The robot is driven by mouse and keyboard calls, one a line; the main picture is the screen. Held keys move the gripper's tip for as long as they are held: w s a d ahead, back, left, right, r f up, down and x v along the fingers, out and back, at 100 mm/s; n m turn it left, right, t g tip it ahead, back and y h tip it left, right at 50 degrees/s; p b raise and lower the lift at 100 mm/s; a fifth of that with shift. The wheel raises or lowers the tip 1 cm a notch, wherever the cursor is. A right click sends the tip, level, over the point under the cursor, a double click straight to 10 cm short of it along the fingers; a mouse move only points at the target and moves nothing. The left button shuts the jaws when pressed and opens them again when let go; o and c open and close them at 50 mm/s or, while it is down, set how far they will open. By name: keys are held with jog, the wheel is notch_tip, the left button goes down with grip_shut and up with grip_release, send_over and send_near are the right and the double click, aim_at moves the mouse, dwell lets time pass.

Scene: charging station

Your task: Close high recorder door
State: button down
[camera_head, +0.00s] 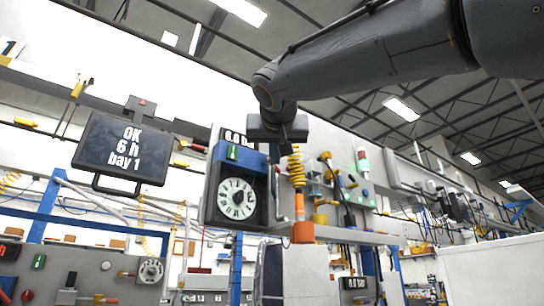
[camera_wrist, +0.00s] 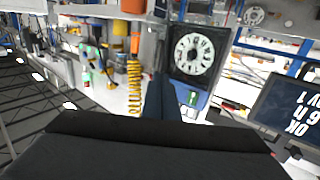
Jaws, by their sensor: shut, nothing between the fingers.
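The high recorder (camera_head: 212,199) is a dark box with a blue top and a round white dial (camera_head: 238,198), in the middle of the head view. It shows upside down in the wrist view, with its dial (camera_wrist: 194,54) uncovered or behind clear glass; I cannot tell which. The door's edge and angle are not clear. My gripper (camera_head: 275,155) is shut and empty, just right of the recorder's upper right corner in the head view. In the wrist view the shut fingers (camera_wrist: 160,85) reach beside the recorder's edge; contact cannot be told.
A black screen (camera_head: 124,150) reading "OK 6 h Day 1" hangs left of the recorder. A lower dial (camera_head: 150,270) sits below left.

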aim_at(273, 179)
jog(key=w+p, duration=0.1)
jog(key=w, duration=0.3)
jog(key=w+p, duration=0.2)
jog(key=w, duration=0.1)
jog(key=w+p, duration=0.2)
jog(key=w, duration=0.2)
jog(key=shift+w+a, duration=0.3)
